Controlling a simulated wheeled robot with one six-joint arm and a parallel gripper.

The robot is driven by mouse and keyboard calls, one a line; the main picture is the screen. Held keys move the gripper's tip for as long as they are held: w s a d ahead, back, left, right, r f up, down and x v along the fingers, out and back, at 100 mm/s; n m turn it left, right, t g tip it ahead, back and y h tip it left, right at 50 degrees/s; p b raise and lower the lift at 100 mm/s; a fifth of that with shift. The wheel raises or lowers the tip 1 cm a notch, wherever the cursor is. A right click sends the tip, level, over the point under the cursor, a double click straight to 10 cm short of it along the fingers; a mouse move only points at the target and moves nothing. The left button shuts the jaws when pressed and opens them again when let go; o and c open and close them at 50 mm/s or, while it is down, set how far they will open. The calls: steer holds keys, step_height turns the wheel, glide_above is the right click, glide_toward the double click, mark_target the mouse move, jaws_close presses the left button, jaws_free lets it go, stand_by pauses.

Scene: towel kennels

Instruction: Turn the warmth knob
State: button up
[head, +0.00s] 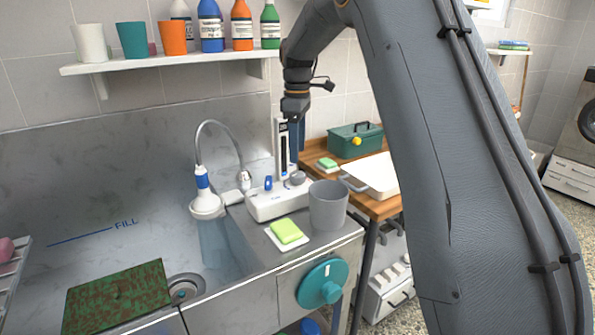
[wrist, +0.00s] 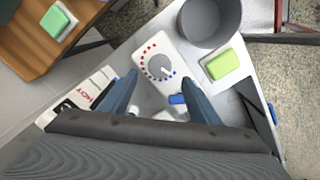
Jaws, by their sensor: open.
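In the head view the grey knob (head: 298,177) sits on top of the white unit (head: 276,203) by the sink. My gripper (wrist: 160,80) is open, with its blue fingers spread to either side of the knob's line in the wrist view. No contact with the knob shows. In the head view my gripper (head: 294,140) points down above the unit, partly behind its upright gauge.
A grey cup (head: 328,205) and a green sponge (head: 286,231) stand close beside the unit. A blue lever (wrist: 177,99) is near the knob. A shower head (head: 205,205) with a hose is left of the unit. A teal dial (head: 322,284) is on the counter front.

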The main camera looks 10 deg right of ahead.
mark_target(297, 173)
step_height(297, 173, down, 8)
steer(key=shift+r+p, duration=0.25)
steer(key=shift+p, duration=0.7)
steer(key=shift+c, duration=0.4)
steer(key=c, duration=1)
steer(key=shift+o, duration=0.2)
